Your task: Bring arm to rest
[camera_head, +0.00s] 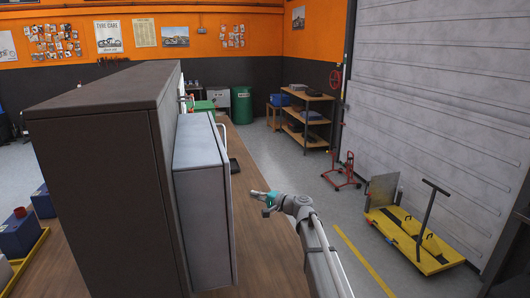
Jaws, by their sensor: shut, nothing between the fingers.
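My gripper (259,195) is at the end of my arm, which reaches up from the bottom of the head view. It is shut and empty. It hangs above the right side of the wooden bench (262,250), to the right of a grey box-like panel (203,200), with a gap between them. The height of the gripper over the bench is hard to tell.
A tall dark cabinet (95,190) stands on the bench at left and hides much behind it. Blue bins (20,235) sit at far left. Shelves (305,115), a red stand (343,172) and a yellow platform cart (415,240) stand right. Floor between is clear.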

